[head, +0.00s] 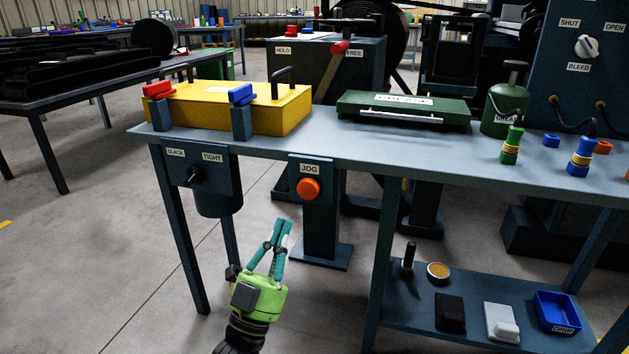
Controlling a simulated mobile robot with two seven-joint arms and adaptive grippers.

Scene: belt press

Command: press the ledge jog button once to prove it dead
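The ledge jog button is an orange round button (308,188) on a blue-grey plate labelled JOG (310,169), on the front edge of the bench. My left gripper (282,222), green with teal fingers, is below and a little left of the button, pointing up. Its fingers converge, with the tips close together, and nothing shows between them. It appears clear of the button, with floor visible between them in the picture. My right gripper is not in view.
A SLACK/TIGHT knob box (195,178) hangs left of the JOG plate. A lower shelf (405,300) at right holds several items. Open floor surrounds my gripper.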

